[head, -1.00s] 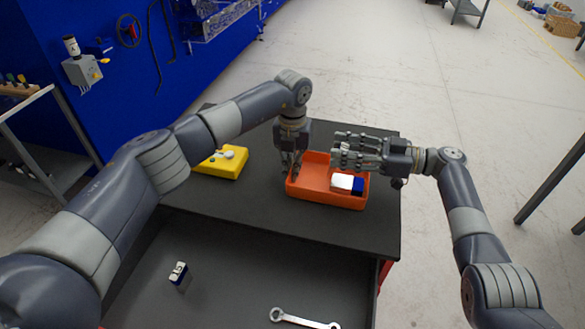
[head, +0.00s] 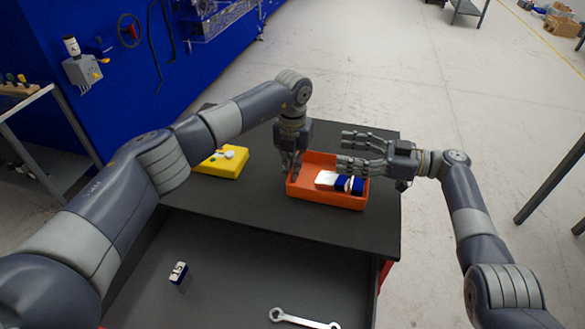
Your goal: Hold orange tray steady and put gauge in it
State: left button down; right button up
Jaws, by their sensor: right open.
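The orange tray (head: 328,200) stands on the dark table top. White and blue pieces (head: 327,179) lie inside it toward the right; which of them is the gauge is too small to tell. My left gripper (head: 292,174) points down at the tray's left wall and looks shut on it; its fingertips are partly hidden. My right gripper (head: 350,153) comes in from the right, open, with its fingers over the tray's back right part. It hides part of the tray's back wall, and its lower finger is close to the white and blue pieces.
A yellow tray (head: 222,165) with small items stands left of the orange one. Below the table top, an open drawer (head: 230,290) holds a small white and dark blue block (head: 179,272) and a wrench (head: 305,319). The table front is clear.

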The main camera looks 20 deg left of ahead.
jog(key=d, duration=1.1)
jog(key=shift+r, duration=0.25)
jog(key=shift+a, duration=0.1)
pick_arm(q)
jog(key=c, duration=1.7)
grip_release()
